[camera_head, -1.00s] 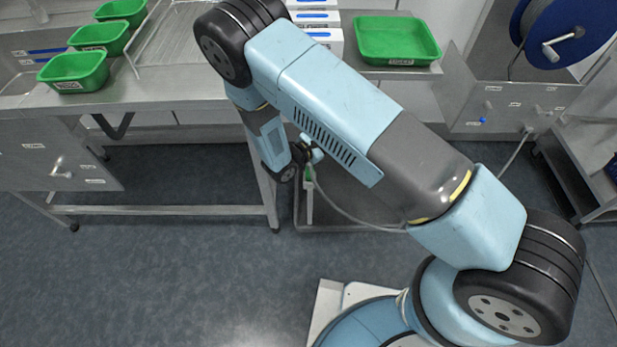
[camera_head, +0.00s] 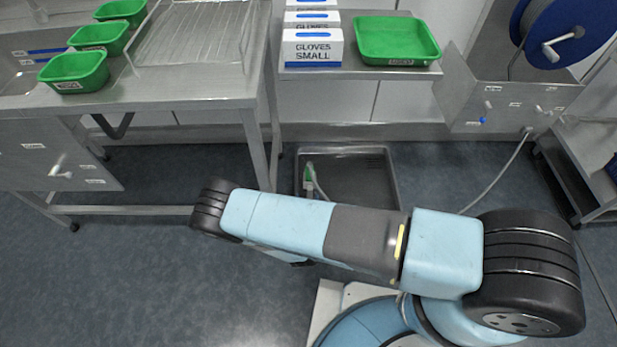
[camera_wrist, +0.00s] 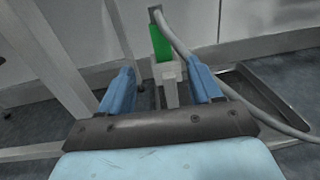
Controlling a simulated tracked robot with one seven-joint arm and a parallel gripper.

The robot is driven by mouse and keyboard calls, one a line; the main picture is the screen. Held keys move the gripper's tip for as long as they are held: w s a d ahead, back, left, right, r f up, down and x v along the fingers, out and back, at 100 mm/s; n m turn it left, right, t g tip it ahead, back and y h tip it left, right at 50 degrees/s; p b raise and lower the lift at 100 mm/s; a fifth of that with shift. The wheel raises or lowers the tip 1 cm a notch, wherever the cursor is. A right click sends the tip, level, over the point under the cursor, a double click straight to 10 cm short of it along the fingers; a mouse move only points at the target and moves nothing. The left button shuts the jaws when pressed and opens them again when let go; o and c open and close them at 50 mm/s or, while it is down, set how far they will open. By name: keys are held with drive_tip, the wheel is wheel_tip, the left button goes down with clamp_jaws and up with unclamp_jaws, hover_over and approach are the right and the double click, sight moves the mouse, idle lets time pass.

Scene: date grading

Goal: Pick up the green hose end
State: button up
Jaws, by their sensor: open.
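The green hose end (camera_head: 309,174) stands near the left side of the grey floor basin (camera_head: 388,172) in the head view. In the wrist view the green hose end (camera_wrist: 161,43) is upright, ahead of my gripper (camera_wrist: 163,84), with a pale grey post or nozzle part below it. A grey hose (camera_wrist: 190,60) leaves its top and curves down to the right. My two blue fingers are spread apart with nothing gripped between them. The green part lies beyond the fingertips, roughly centred. My gripper is hidden behind my arm in the head view.
A steel table (camera_head: 190,92) with green trays stands at left. Glove boxes (camera_head: 312,48) and a green tub (camera_head: 397,40) sit on a shelf above the basin. A blue hose reel (camera_head: 568,30) is at upper right. The floor at lower left is clear.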

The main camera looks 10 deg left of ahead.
sight(309, 175)
drive_tip(key=w, duration=0.4)
drive_tip(key=w+a, duration=0.1)
drive_tip(key=w, duration=0.3)
drive_tip(key=w+a, duration=0.1)
drive_tip(key=w, duration=0.4)
drive_tip(key=shift+w, duration=0.1)
drive_tip(key=shift+c, duration=0.5)
clamp_jaws()
drive_tip(key=shift+r, duration=0.1)
